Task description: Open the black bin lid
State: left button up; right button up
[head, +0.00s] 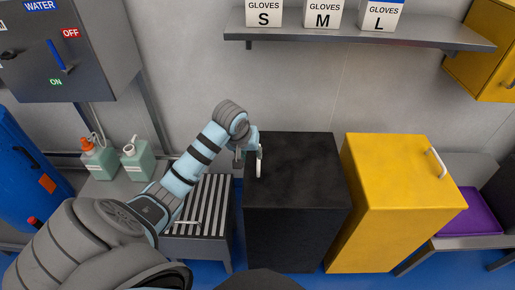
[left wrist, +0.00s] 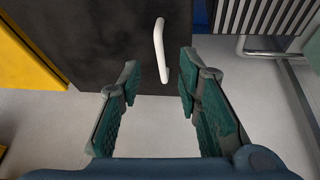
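The black bin (head: 298,165) stands below the shelf with its flat lid down. A white bar handle (head: 259,162) sits near the left edge of the lid. My left gripper (head: 250,153) is at that edge, partly hidden by its own arm in the head view. In the left wrist view my left gripper (left wrist: 158,78) is open, with its green-padded fingers spread. The handle (left wrist: 159,48) shows between and beyond the fingertips, with no finger visibly touching it. The bin's dark lid (left wrist: 100,40) fills the top of that view. My right gripper is out of view.
A yellow bin (head: 390,165) with a white handle stands right of the black bin. A slatted bench (head: 208,200) is on its left, with two pump bottles (head: 138,160) farther left. A shelf with glove boxes (head: 322,12) hangs above.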

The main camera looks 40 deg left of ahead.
pick_arm(q)
notch_tip(320, 180, up, 4)
jog(key=w+a+f+n, duration=0.1)
jog(key=w+a+n, duration=0.1)
jog(key=a, duration=0.1)
jog(key=b+x, duration=0.2)
jog(key=x, duration=0.4)
jog(key=b+x, duration=0.2)
jog(key=x, duration=0.5)
jog(key=shift+w+d+f, duration=0.15)
jog(key=shift+w+f, duration=0.05)
jog(key=shift+w, duration=0.15)
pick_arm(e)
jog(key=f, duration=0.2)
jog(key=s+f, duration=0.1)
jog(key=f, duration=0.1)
pick_arm(q)
grip_shut()
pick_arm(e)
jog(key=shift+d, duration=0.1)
